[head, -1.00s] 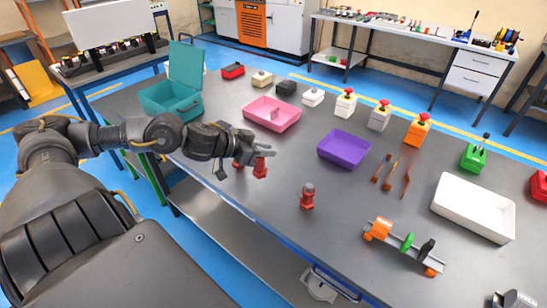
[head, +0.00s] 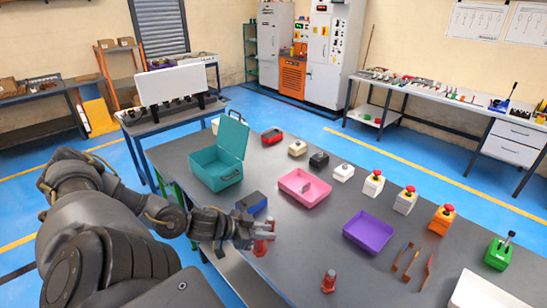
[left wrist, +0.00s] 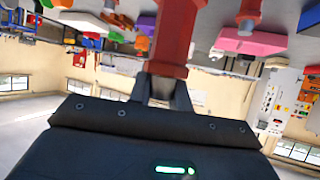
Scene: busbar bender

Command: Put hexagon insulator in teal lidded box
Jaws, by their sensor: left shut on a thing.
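My left gripper (head: 250,232) is shut on a red insulator (head: 264,242), near the left edge of the table. A second red insulator (head: 329,282) stands upright on the table to the right. The teal box (head: 207,173) stands farther back on the table, beyond the gripper, and its lid (head: 233,136) is raised open. The inside of the box is mostly hidden. My right gripper is out of view.
A blue and black box (head: 251,203) lies just behind the gripper, between it and the teal box. A pink tray (head: 304,187) and a purple tray (head: 369,232) are to the right. Small red, beige and black blocks line the far edge.

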